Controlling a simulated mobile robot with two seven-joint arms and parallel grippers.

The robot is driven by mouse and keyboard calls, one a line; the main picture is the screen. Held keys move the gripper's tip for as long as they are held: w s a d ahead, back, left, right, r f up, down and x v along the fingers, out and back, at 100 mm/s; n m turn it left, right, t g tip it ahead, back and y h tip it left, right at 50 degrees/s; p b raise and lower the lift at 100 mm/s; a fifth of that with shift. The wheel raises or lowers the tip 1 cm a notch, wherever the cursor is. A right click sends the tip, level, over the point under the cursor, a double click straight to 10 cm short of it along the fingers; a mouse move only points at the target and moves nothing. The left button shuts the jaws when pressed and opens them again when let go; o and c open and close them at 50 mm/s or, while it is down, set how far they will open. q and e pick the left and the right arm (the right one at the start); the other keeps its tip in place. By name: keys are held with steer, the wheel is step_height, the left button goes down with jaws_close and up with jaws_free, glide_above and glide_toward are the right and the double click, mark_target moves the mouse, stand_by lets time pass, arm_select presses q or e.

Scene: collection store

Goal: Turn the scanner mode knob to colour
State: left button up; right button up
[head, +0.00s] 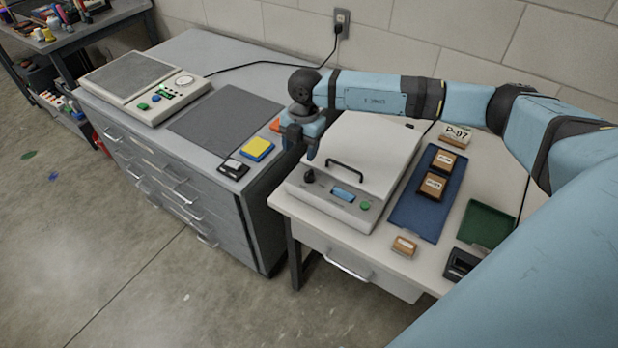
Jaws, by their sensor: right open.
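The scanner (373,146) is a pale box with a black handle on its closed lid, standing on the white table. Its sloped front panel carries a dark knob (308,175) at the left, a blue display (343,195) and a green button (365,205). The knob's pointer and mode markings are too small to read. My right gripper (302,147) points down by the scanner's left edge. It appears behind and above the knob, apart from it, open and with nothing visible between its fingers. My left gripper is not in view.
A blue tray (411,211) with small labelled boxes lies right of the scanner, near a green tray (485,222) and a P-97 box (456,135). The grey cabinet (220,181) at left holds a scale-like device (146,86), a grey mat (225,122) and a yellow pad (257,148).

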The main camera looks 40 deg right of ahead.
mark_target(309, 172)
steer(key=shift+m+h, duration=0.5)
steer(key=shift+h, duration=0.2)
steer(key=d+f, duration=0.1)
steer(key=f, duration=0.3)
steer(key=d+f, duration=0.1)
steer(key=f, duration=0.3)
steer(key=w+d+f, duration=0.1)
steer(key=f, duration=0.3)
steer(key=shift+d+f+p, duration=0.15)
steer(key=shift+f+p, duration=0.25)
steer(key=c, duration=0.9)
